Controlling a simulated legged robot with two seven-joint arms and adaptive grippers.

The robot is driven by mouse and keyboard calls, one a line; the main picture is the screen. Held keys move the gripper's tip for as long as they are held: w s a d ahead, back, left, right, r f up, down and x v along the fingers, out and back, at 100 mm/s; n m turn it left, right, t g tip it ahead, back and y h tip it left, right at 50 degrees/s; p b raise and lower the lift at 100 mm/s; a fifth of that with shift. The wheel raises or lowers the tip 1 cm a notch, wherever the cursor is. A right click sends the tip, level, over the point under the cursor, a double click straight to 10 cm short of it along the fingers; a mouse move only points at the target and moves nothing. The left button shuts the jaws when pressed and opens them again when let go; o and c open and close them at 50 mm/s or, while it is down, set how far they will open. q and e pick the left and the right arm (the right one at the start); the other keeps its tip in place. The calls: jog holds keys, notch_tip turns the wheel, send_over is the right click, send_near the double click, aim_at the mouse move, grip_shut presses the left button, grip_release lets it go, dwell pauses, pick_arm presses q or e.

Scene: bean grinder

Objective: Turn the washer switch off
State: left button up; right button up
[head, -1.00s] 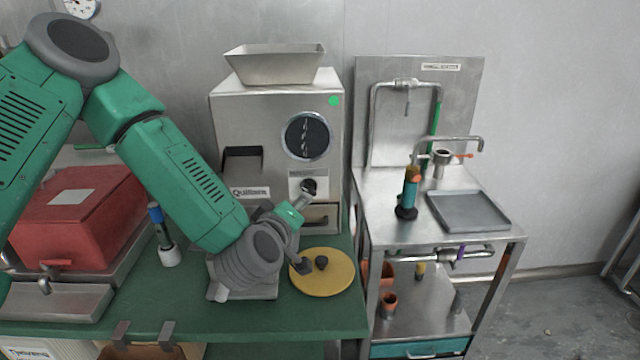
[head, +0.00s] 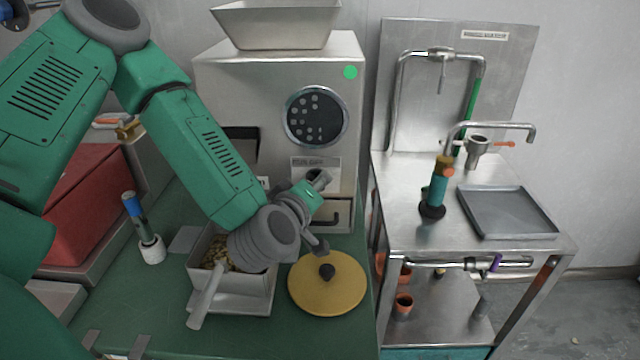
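The steel machine (head: 240,95) stands on the green table, with a round dark window (head: 317,116) and a green dot on its front. A small dark and silver switch-like part (head: 318,178) shows below the window, beside a label plate; its setting is not readable. My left gripper (head: 316,212) is in front of the machine, close to this part and overlapping it in the view. Whether they touch and how far its fingers are apart is unclear. My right gripper is not in view.
A metal container of beans with a handle (head: 205,300) sits below my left gripper. A yellow lid (head: 328,290) lies beside it. A blue-handled brush (head: 147,235) and red box (head: 85,205) are left. A steel sink stand (head: 400,215) stands right.

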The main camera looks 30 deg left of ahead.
pick_arm(q)
jog(key=shift+a+f, duration=0.2)
jog(key=shift+a, duration=0.5)
grip_shut()
jog(key=shift+d, duration=0.5)
jog(key=shift+r+m+g+p, duration=0.1)
jog(key=shift+m+g+p, duration=0.2)
jog(key=shift+p, duration=0.35)
jog(key=m+g+y+p, duration=0.1)
jog(key=m+p, duration=0.2)
jog(key=p, duration=0.1)
jog(key=m+g+y+p, duration=0.1)
jog(key=m+y+p, duration=0.1)
jog(key=p, duration=0.3)
jog(key=shift+d+m+g+p, duration=0.1)
jog(key=shift+m+g+p, duration=0.25)
jog(key=shift+m, duration=0.25)
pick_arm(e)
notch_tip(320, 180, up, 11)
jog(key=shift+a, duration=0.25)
pick_arm(q)
jog(key=shift+y, duration=0.3)
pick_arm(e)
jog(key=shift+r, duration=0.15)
